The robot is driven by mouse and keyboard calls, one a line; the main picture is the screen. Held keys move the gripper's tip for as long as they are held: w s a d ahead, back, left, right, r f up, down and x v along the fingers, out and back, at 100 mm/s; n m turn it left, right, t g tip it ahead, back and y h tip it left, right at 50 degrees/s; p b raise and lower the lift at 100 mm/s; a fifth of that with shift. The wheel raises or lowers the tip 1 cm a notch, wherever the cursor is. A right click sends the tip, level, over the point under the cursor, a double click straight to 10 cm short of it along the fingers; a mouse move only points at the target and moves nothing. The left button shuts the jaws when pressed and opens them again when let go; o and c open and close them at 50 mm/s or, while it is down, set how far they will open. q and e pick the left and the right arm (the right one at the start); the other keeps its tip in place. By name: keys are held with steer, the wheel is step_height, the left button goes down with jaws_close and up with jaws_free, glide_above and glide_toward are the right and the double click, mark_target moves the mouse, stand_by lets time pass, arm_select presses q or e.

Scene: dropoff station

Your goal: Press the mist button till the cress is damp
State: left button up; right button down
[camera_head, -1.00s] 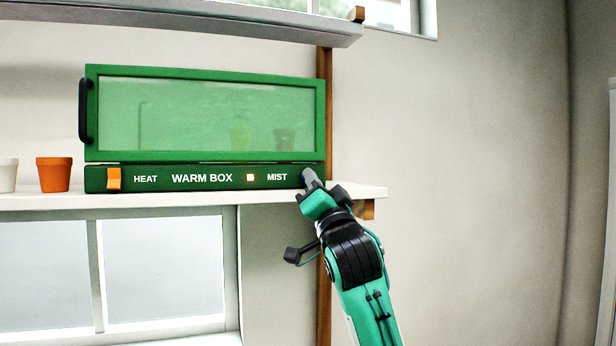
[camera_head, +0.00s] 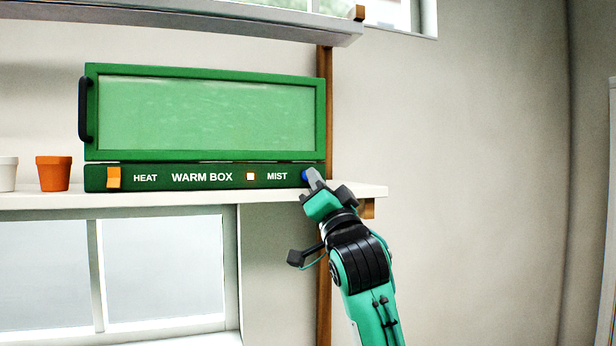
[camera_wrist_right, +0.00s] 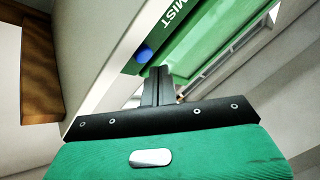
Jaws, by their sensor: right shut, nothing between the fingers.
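The green warm box (camera_head: 203,72) stands on a white shelf with its glass door (camera_head: 190,115) closed. The glass is evenly clouded green, so no cress or anything else inside can be made out. The blue mist button (camera_head: 304,175) is at the right end of the lower panel, beside the MIST label; it also shows in the right wrist view (camera_wrist_right: 144,53). My right gripper (camera_head: 313,177) is shut and empty, its fingertips just beside the button; in the wrist view the fingertips (camera_wrist_right: 160,74) appear slightly off it. I cannot tell whether they touch. My left gripper is out of view.
An orange heat switch (camera_head: 113,177) and a small pale indicator light (camera_head: 250,177) are on the panel. An orange pot (camera_head: 54,174) and a white pot (camera_head: 8,174) stand left of the box. A wooden post (camera_head: 324,230) runs behind my right wrist. The wall to the right is clear.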

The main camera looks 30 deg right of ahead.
steer(key=shift+s+a, duration=0.2)
steer(key=shift+s, duration=0.6)
steer(key=shift+s+a, duration=0.2)
steer(key=shift+s, duration=0.6)
steer(key=shift+s+a, duration=0.2)
steer(key=shift+s, duration=0.6)
stand_by(0.7)
steer(key=w+n+y+p, duration=0.2)
steer(key=n+y, duration=0.2)
steer(key=n, duration=0.7)
steer(key=w+d+n+g+y+p, duration=0.1)
steer(key=n+y, duration=0.3)
steer(key=n, duration=0.7)
steer(key=w+d+n+g+y+p, duration=0.1)
steer(key=w+n+y+p, duration=0.1)
steer(key=n, duration=0.8)
steer(key=shift+w+d+n+y+p, duration=0.2)
steer(key=shift+w+n+y+p, duration=0.2)
steer(key=shift+y+p, duration=0.7)
steer(key=shift+y+b, duration=0.3)
